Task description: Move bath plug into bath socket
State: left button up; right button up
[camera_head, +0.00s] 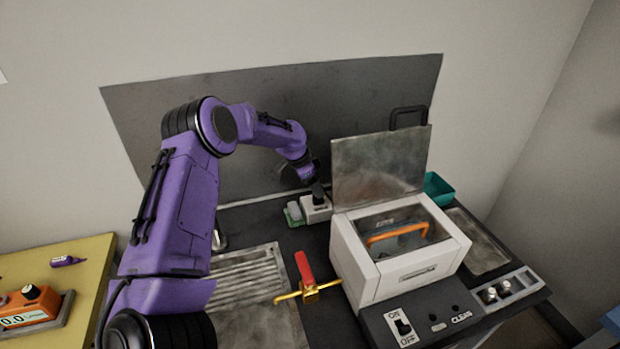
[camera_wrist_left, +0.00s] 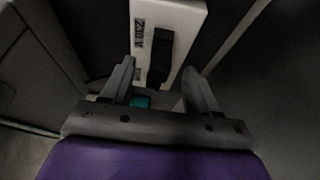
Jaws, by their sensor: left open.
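A white socket block (camera_wrist_left: 178,18) with dark lettering on its face fills the top middle of the left wrist view. In the head view it is the small pale box (camera_head: 315,212) left of the white bath. A black plug (camera_wrist_left: 158,55) sits against the block's face, apparently in it; the contact is too dark to tell for sure. My left gripper (camera_wrist_left: 162,80) is open, its fingers apart on either side below the plug, with nothing between them that I can see gripped. In the head view this gripper (camera_head: 314,178) is just above the box. My right gripper is not in view.
The white bath (camera_head: 362,272) with an orange handle (camera_head: 398,234) and raised metal lid (camera_head: 380,165) stands right of the socket. A green-and-white piece (camera_head: 294,213) is beside the socket. A teal bin (camera_head: 438,188) is behind the bath.

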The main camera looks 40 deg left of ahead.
pick_arm(q)
jog(key=v, duration=0.7)
jog(key=shift+r+b, duration=0.25)
jog(key=shift+b, duration=0.2)
jog(key=shift+s, duration=0.1)
